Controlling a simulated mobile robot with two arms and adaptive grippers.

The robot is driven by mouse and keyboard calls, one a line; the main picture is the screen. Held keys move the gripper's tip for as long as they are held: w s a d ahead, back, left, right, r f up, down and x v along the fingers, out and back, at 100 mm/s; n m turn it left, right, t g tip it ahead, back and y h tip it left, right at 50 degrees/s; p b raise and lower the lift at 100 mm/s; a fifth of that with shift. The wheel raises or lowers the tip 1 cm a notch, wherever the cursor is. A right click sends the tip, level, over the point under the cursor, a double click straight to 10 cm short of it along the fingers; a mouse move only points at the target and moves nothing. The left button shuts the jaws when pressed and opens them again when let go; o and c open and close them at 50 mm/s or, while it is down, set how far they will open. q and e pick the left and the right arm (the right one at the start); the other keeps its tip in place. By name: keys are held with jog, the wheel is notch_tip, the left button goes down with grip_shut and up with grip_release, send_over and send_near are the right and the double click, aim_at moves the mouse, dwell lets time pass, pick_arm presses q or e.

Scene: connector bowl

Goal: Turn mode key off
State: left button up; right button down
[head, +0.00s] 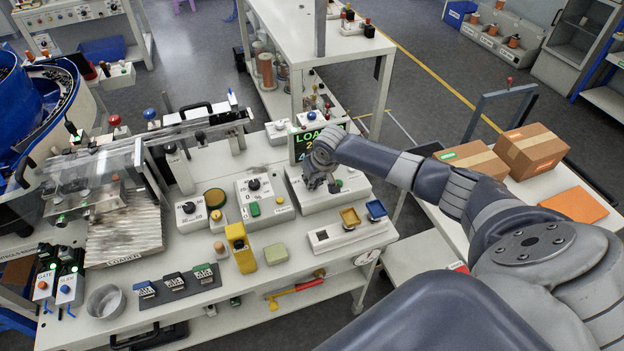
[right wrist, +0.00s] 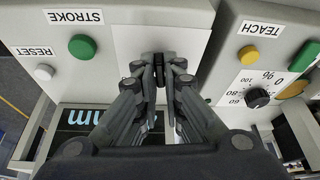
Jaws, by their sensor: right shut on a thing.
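My right gripper (head: 326,184) is over the grey control box (head: 303,201) near the back right of the white bench. In the right wrist view, its two fingers (right wrist: 160,78) are closed on a small dark key (right wrist: 158,62). The key stands in front of a white plate (right wrist: 128,40) on the box face, and the fingers hide most of it. I cannot read any mark for the key's position. My left gripper does not show.
In the right wrist view, a green STROKE button (right wrist: 82,47) and a white RESET button (right wrist: 43,72) lie left of the key. A yellow TEACH button (right wrist: 248,55) and black dial (right wrist: 257,98) lie right. A lit display (head: 308,144) stands behind the box.

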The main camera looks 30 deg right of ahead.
jog(key=shift+d+n+y, duration=0.1)
jog(key=shift+n+y, duration=0.2)
jog(key=shift+n, duration=0.6)
jog(key=shift+d+f+n+y, duration=0.1)
jog(key=shift+n+y, duration=0.2)
jog(key=shift+n, duration=0.5)
jog(key=shift+n+g+y+b, duration=0.3)
jog(key=shift+n+y+b, duration=0.5)
jog(key=shift+n+b, duration=0.9)
jog(key=shift+d+n, duration=0.1)
jog(key=shift+n, duration=0.3)
jog(key=c, duration=1.7)
grip_release()
jog(key=shift+r, duration=0.3)
jog(key=v, duration=1.1)
jog(key=shift+d+r, duration=0.1)
jog(key=shift+r, duration=0.2)
